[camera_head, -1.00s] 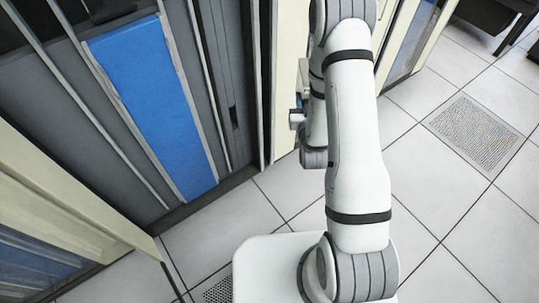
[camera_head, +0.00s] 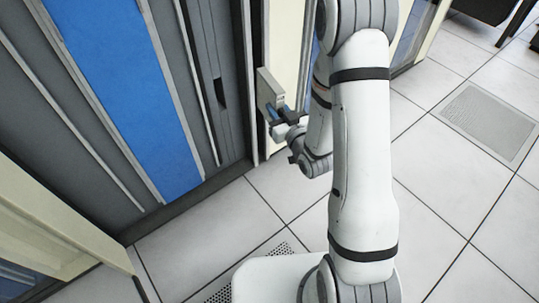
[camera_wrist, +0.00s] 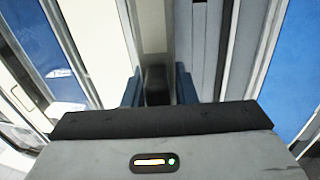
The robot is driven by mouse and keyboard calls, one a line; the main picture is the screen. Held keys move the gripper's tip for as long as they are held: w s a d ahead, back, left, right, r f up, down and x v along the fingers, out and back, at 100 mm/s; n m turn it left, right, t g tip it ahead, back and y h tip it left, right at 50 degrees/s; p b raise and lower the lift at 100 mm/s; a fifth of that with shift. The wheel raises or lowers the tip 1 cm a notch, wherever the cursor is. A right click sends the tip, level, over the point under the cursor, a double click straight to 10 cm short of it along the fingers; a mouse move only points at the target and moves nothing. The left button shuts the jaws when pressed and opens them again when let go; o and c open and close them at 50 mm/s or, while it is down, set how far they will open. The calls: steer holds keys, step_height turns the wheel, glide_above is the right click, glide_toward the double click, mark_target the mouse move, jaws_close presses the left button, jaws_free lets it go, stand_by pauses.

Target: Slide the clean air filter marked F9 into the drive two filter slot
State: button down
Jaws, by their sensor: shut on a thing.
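In the head view my gripper (camera_head: 287,122) is shut on a thin, pale grey panel (camera_head: 268,92), which seems to be the air filter. The panel is held upright, in front of the pale edge of a cabinet. I cannot read an F9 mark on it. In the wrist view the two dark blue fingers (camera_wrist: 158,88) are close together with a dark part between them; the filter is hard to make out there. A narrow dark opening (camera_head: 217,92) shows in the grey cabinet front, left of the panel; I cannot tell whether it is the drive two filter slot.
A grey cabinet front with a tall blue panel (camera_head: 130,90) stands at the left. A cream door (camera_head: 60,232) stands open at the lower left. Tiled floor (camera_head: 440,215) with a perforated tile (camera_head: 487,122) is clear at the right.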

steer(key=s+a+f+n+g+y+b, duration=0.2)
steer(key=a+f+n+y+b, duration=0.1)
steer(key=f+b, duration=0.85)
steer(key=p+x, duration=0.3)
steer(key=x, duration=1.2)
steer(key=shift+a+r, duration=0.2)
steer(key=shift+r, duration=0.3)
steer(key=shift+s+b, duration=0.1)
steer(key=shift+b, duration=0.55)
steer(key=shift+a, duration=0.1)
